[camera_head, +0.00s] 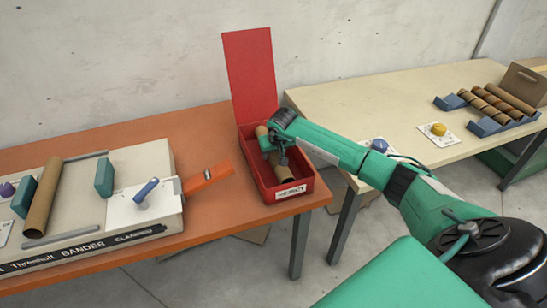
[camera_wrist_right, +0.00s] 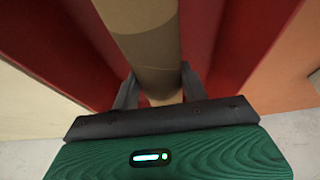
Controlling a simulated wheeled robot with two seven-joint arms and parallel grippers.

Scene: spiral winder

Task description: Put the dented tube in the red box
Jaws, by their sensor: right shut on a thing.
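The red box (camera_head: 309,196) stands open at the right end of the orange table, its lid (camera_head: 250,75) raised at the back and a white label on its front. A brown cardboard tube (camera_head: 284,174) is inside the box walls, lying lengthwise; whether it touches the floor of the box I cannot tell. My right gripper (camera_head: 279,155) is over the box, shut on this tube. In the right wrist view the tube (camera_wrist_right: 148,45) runs between the two fingers (camera_wrist_right: 158,92), with red walls on both sides. No dent is clear on it. My left gripper is not in view.
The bander machine (camera_head: 90,225) on the orange table (camera_head: 205,125) holds another brown tube (camera_head: 43,198). An orange piece (camera_head: 207,178) sits between the machine and box. The pale table (camera_head: 370,100) at right carries a blue rack (camera_head: 484,127) with several tubes and a yellow knob (camera_head: 438,129).

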